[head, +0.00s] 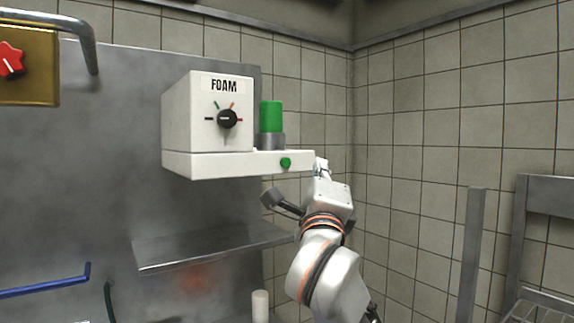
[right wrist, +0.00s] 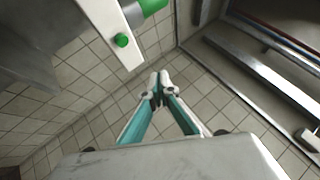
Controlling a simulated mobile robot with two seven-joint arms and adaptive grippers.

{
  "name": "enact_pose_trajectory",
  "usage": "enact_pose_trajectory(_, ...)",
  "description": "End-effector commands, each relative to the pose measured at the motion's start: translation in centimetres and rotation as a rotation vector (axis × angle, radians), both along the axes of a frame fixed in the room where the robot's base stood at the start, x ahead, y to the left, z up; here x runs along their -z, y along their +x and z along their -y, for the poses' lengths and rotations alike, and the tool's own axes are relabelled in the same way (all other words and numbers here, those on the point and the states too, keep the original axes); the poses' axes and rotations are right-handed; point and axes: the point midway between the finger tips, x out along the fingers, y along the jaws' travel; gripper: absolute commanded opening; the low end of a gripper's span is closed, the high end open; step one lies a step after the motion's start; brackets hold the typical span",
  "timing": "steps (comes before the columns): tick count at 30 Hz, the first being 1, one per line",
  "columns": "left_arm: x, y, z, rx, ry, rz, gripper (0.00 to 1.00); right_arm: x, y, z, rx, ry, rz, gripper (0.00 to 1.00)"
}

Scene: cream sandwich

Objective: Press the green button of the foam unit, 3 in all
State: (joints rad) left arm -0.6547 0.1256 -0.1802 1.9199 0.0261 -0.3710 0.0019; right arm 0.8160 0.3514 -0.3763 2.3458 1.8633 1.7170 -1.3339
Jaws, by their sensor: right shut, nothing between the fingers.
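The foam unit (head: 207,140) is a white box labelled FOAM with a black dial (head: 228,118), mounted on the back wall panel. Its low white base runs to the right and carries a green cylinder (head: 271,117) on a grey collar. The round green button (head: 286,162) sits on the front face of that base; it also shows in the right wrist view (right wrist: 122,40). My right gripper (head: 321,166) is just right of the base's end. In the right wrist view its fingertips (right wrist: 160,86) are together, empty and apart from the button. My left gripper is not in view.
A metal shelf (head: 200,249) is below the unit. A brass panel with a red knob (head: 12,62) and a grey pipe are at upper left. A blue bar (head: 45,282) is at lower left. A metal rack (head: 548,200) stands at right. Open space lies before the tiled corner.

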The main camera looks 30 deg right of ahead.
Motion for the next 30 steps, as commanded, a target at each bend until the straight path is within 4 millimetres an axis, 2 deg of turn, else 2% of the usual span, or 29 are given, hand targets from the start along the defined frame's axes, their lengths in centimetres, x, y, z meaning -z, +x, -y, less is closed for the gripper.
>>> enact_pose_trajectory(4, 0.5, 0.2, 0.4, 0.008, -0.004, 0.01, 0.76, 0.2, 1.5, -0.1, 0.002, 0.0, -0.001, 0.0)
enact_pose_trajectory(11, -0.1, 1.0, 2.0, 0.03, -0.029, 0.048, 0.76, 0.3, 4.6, -0.3, 0.001, 0.0, -0.001, 0.0)
enact_pose_trajectory(18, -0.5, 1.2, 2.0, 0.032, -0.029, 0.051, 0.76, -0.1, 7.2, -0.5, 0.002, 0.0, -0.001, 0.0)
enact_pose_trajectory(24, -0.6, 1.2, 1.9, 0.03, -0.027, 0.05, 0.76, 0.0, 8.1, -0.6, 0.0, 0.0, 0.0, 0.0)
enact_pose_trajectory(30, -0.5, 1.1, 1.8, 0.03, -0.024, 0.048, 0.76, 0.0, 8.3, -0.7, 0.0, 0.0, 0.0, 0.0)
